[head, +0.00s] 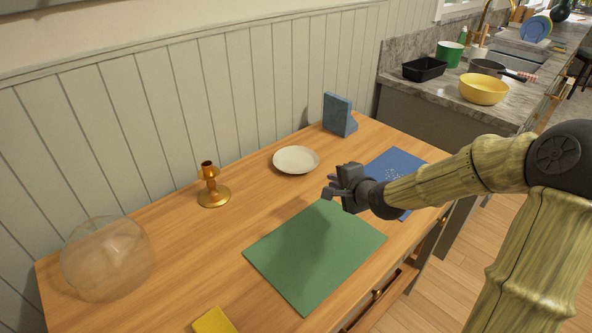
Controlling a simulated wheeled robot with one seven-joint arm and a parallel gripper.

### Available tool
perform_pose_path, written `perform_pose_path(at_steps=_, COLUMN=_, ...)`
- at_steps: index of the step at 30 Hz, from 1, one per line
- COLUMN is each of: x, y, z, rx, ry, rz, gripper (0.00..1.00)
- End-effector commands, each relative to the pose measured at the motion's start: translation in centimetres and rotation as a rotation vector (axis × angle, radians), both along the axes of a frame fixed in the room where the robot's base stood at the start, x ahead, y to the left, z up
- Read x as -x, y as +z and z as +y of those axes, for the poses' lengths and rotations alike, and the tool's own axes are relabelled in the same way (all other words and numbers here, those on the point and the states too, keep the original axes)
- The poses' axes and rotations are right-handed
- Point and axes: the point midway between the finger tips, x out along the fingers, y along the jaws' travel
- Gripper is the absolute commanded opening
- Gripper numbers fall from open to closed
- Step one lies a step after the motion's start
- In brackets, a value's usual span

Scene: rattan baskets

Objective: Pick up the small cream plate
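The small cream plate (296,160) lies flat on the wooden table near the wall, with nothing on it. My gripper (329,184) is in the air over the table, to the right of and nearer than the plate, and apart from it. Its dark fingers point left and look spread, with nothing seen between them. The plate is fully in view.
A brass candlestick (212,187) stands left of the plate, and a blue bookend-like block (339,114) stands behind it to the right. A green mat (312,262), a blue mat (398,163), a clear dome (106,259) and a yellow item (214,321) are also on the table (180,265).

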Motion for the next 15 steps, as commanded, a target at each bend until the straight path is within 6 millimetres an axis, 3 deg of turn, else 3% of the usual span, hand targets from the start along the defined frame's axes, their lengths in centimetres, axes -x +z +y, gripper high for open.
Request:
perform_pose_path(at_steps=8, x=-0.1, y=-0.1, z=0.1, rx=0.004, ry=0.002, rz=0.003, gripper=0.09)
perform_pose_path(at_steps=15, x=-2.0, y=-1.4, z=1.2, rx=0.005, ry=0.006, rz=0.003, gripper=0.09)
